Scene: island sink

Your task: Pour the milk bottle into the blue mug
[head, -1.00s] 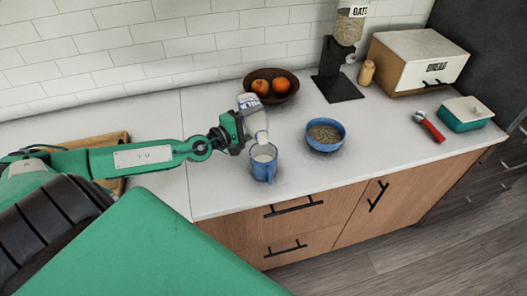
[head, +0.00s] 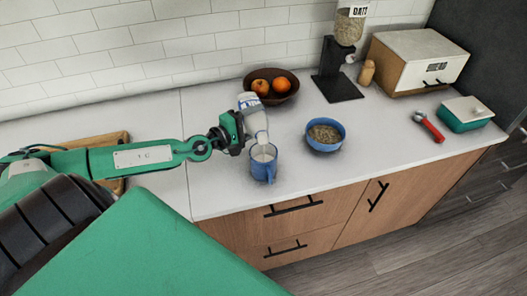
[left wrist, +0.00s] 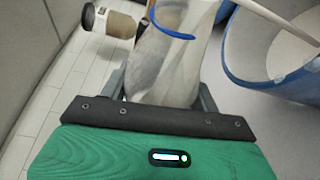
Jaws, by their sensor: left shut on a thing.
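The blue mug (head: 263,168) stands upright on the white counter in the head view, with pale liquid showing inside. My left gripper (head: 236,130) is shut on the milk bottle (head: 251,108), a clear bottle with a blue and white label. The bottle is tilted neck-down, its mouth right over the mug's opening. In the left wrist view the bottle (left wrist: 175,60) sits between the fingers, and a white stream runs at upper right toward the mug (left wrist: 245,55). My right gripper is not in view.
A blue bowl of oats (head: 325,134) stands to the right of the mug. A fruit bowl (head: 280,96) is behind the bottle. An oat dispenser (head: 338,85), bread box (head: 415,65), red-handled scoop (head: 430,126) and teal butter dish (head: 465,115) stand further right. A wooden board (head: 118,140) lies left.

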